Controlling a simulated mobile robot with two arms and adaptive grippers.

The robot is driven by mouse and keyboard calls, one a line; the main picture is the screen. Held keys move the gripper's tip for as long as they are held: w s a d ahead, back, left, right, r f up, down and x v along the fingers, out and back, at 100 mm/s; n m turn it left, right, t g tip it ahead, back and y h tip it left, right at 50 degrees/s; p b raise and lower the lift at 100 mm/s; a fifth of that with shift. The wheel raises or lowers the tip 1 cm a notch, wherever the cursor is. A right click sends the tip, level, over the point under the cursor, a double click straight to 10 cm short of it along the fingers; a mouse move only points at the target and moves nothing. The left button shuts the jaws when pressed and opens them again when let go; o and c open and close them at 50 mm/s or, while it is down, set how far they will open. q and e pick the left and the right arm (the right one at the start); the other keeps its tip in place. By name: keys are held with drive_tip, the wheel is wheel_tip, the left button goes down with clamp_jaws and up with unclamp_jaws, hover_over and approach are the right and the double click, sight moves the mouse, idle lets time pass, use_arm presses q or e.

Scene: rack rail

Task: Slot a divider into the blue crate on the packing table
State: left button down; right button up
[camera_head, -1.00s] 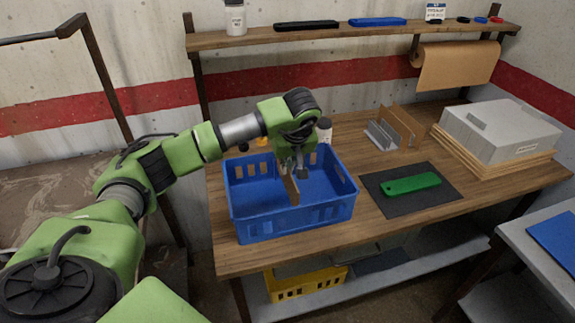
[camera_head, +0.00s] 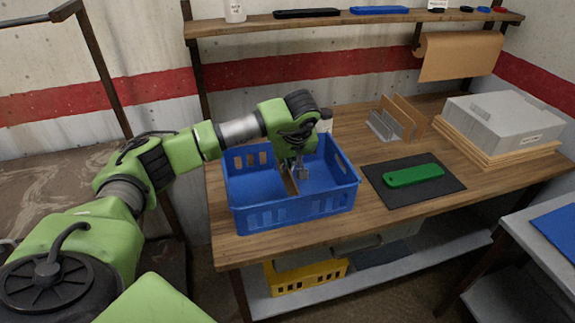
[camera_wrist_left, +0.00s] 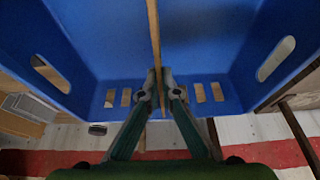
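The blue crate (camera_head: 300,207) stands on the wooden packing table (camera_head: 395,228). My left gripper (camera_head: 296,172) reaches down into the crate from above. It is shut on a thin brown divider (camera_head: 289,183), which stands on edge inside the crate. In the left wrist view the divider (camera_wrist_left: 154,35) runs between the two fingertips (camera_wrist_left: 160,85), with crate walls on both sides. Whether its lower edge sits in a slot is hidden. More brown dividers (camera_head: 408,112) stand upright in a grey rack (camera_head: 381,126) at the back of the table. My right gripper is out of view.
Right of the crate, a green tool-like object (camera_head: 413,175) lies on a dark mat (camera_head: 440,187). Grey boxes (camera_head: 500,125) on flat boards (camera_head: 470,147) fill the back right. A shelf (camera_head: 350,20) runs above. A yellow crate (camera_head: 305,277) sits below the table.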

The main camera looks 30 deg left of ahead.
use_arm(q)
drive_tip(key=shift+f, duration=0.45)
drive_tip(key=c, duration=2.2)
unclamp_jaws()
drive_tip(key=v, duration=1.2)
